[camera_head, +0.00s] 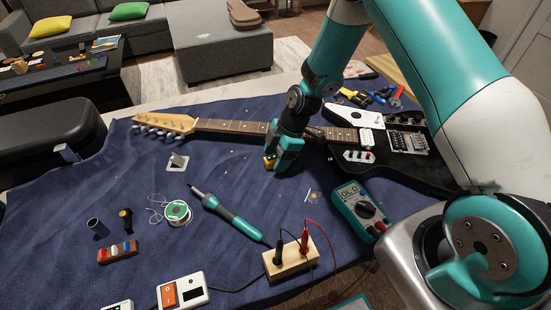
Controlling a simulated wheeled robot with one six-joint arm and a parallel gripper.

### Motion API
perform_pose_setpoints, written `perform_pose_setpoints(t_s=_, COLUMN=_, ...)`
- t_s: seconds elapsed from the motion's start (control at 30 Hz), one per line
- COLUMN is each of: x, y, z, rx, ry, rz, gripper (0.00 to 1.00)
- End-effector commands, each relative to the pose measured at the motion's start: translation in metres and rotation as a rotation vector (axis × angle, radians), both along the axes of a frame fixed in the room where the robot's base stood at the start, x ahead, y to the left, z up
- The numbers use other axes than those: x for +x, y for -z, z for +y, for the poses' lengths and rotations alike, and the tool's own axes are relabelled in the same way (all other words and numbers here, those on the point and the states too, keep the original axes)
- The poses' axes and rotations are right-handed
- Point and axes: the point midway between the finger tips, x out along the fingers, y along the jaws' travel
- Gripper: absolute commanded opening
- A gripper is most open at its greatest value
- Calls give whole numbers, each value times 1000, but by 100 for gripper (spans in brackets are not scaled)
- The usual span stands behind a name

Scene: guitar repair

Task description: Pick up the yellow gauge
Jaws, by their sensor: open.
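My gripper (280,161) is open and points down at the blue cloth (230,165), just in front of the guitar neck. A small yellow piece (269,162) shows low at its left side. It may be the yellow gauge, but it is partly hidden by the fingers and too small to tell. I cannot tell whether the fingers touch it. A separate small black and yellow item (125,217) stands on the cloth at the left, well away from my gripper.
The electric guitar (235,127) lies across the cloth behind my gripper. A soldering iron (233,218), solder spool (177,213), multimeter (359,208) and wooden block with leads (290,258) lie in front. Coloured tools (375,97) lie at the back right. Bare cloth lies left of my gripper.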

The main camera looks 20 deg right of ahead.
Motion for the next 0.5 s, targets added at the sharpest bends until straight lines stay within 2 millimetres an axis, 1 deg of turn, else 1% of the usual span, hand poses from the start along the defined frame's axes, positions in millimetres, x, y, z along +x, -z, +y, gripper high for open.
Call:
perform_pose_setpoints(t_s=0.1, x=0, y=7, z=3, rx=0, ry=0, rz=0, gripper=62)
perform_pose_setpoints(t_s=0.3, x=0, y=8, z=3, rx=0, ry=0, rz=-1, gripper=62)
perform_pose_setpoints(t_s=0.33, x=0, y=8, z=3, rx=0, ry=0, rz=0, gripper=57)
perform_pose_setpoints(t_s=0.37, x=0, y=8, z=3, rx=0, ry=0, rz=0, gripper=50)
perform_pose_setpoints(t_s=0.4, x=0, y=8, z=3, rx=0, ry=0, rz=0, gripper=41)
perform_pose_setpoints(t_s=0.47, x=0, y=8, z=3, rx=0, ry=0, rz=0, gripper=27)
perform_pose_setpoints(t_s=0.5, x=0, y=8, z=3, rx=0, ry=0, rz=0, gripper=18)
